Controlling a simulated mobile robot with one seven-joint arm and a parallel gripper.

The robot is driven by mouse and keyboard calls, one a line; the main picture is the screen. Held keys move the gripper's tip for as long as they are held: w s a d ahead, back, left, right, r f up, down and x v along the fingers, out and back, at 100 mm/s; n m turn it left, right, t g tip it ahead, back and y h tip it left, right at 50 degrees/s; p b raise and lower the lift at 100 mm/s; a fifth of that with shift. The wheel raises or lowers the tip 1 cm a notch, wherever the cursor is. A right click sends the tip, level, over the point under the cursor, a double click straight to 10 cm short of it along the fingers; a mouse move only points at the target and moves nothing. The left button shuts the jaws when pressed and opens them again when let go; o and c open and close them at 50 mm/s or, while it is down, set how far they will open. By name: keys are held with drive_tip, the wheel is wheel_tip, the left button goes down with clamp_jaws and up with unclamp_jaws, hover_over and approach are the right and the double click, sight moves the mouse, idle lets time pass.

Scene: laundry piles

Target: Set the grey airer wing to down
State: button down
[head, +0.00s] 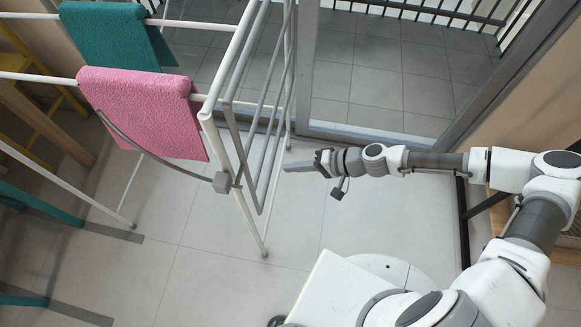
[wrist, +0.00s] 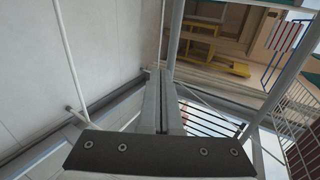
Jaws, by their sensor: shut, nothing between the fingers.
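The grey airer wing (head: 248,165) is a barred frame at the right end of the white airer (head: 207,118). In the head view it hangs steeply downward beside the airer's legs. My gripper (head: 290,167) is just right of the wing's lower part, its fingers pointing left. I cannot tell whether they touch it. In the wrist view the two grey fingers (wrist: 162,75) are together with nothing between them. Bars run close past their tips there, but I cannot tell which belong to the wing.
A teal towel (head: 115,35) and a pink towel (head: 143,108) hang on the airer's rails. A grey block (head: 222,182) with a curved grey strip sits at its leg. A grey door frame (head: 308,75) stands behind. The tiled floor (head: 215,265) in front is clear.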

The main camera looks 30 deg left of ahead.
drive_tip(key=w+d+r+p, duration=0.2)
drive_tip(key=w+d, duration=0.1)
drive_tip(key=d, duration=0.7)
drive_tip(key=shift+w, duration=0.3)
drive_tip(key=shift+d+r, duration=0.1)
drive_tip(key=shift+d, duration=0.05)
